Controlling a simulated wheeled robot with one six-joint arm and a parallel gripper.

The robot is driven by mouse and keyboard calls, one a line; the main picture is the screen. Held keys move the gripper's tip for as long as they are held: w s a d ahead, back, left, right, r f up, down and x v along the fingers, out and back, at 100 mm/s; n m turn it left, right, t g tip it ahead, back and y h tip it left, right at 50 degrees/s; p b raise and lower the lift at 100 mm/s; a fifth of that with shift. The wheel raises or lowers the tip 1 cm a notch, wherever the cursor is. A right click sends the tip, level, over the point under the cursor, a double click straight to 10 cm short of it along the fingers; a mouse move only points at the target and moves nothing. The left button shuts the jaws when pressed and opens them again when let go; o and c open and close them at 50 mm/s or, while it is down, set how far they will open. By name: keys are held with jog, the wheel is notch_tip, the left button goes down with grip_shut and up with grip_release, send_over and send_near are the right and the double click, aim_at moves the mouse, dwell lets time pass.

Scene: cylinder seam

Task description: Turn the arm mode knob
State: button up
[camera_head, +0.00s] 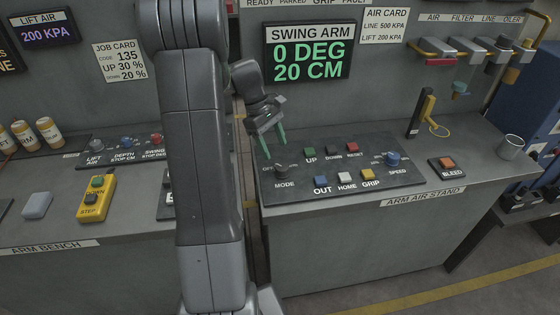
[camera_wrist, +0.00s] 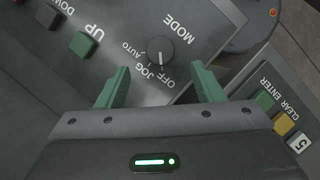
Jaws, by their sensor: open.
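The arm mode knob (camera_head: 282,171) is a small dark round knob at the left end of the arm air stand's control panel, above the MODE label. In the wrist view the knob (camera_wrist: 160,51) has a pale mark pointing down the picture toward the OFF and JOG labels; I cannot tell exactly which. My gripper (camera_head: 274,151) has green fingers pointing down, above the knob in the head view. In the wrist view my gripper (camera_wrist: 160,75) is open and empty, its fingers spread to either side of the knob's line, with the knob slightly beyond the tips.
Beside the knob are the green UP button (camera_head: 310,152), the blue OUT button (camera_head: 321,182) and the blue speed knob (camera_head: 392,158). A display (camera_head: 308,52) reads 0 DEG, 20 CM. My arm hides part of the bench at left. A cup (camera_head: 510,147) stands far right.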

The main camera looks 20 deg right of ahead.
aim_at(282, 166)
jog(key=x, duration=0.7)
jog(key=shift+p, duration=0.3)
jog(key=c, duration=1)
